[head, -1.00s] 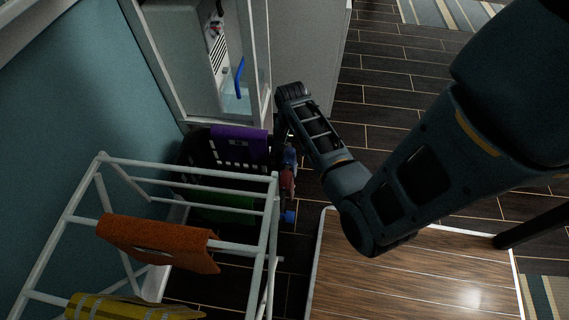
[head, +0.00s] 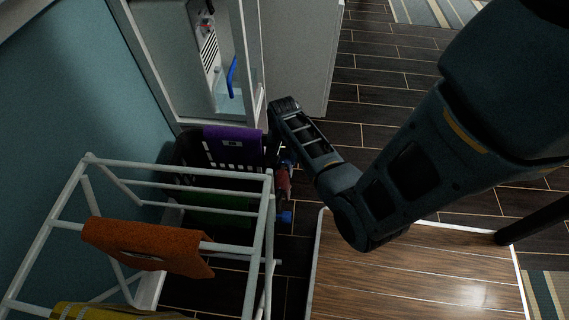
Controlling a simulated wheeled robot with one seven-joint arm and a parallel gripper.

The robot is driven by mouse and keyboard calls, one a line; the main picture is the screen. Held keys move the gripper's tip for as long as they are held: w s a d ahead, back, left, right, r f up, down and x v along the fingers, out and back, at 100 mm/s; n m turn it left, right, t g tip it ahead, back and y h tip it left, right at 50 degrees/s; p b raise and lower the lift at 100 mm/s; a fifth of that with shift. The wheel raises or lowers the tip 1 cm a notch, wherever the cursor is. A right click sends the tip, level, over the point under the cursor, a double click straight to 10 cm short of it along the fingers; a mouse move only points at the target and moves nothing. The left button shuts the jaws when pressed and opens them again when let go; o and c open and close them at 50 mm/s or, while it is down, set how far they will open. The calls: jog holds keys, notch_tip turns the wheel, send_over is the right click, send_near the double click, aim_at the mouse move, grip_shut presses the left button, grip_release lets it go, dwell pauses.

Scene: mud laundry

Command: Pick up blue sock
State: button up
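A small bright blue piece (head: 284,217) shows low beside the drying rack, left of the wooden bench top; it may be the blue sock, but it is too small to tell. Just above it are a reddish piece (head: 284,181) and a bluish bit, partly covered by my arm. My arm reaches down from the upper right, and its end is beside the dark basket. My gripper's fingers cannot be made out behind the arm links and in the shadow, so whether it holds anything is unclear.
A white drying rack (head: 180,170) carries an orange cloth (head: 150,247) and a yellow cloth (head: 100,312). A dark basket (head: 190,150) with a purple cloth (head: 233,143) stands behind it. A wooden bench top (head: 420,275) is at right. Dark floor (head: 390,100) is clear beyond.

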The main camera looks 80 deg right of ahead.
jog(key=c, duration=0.7)
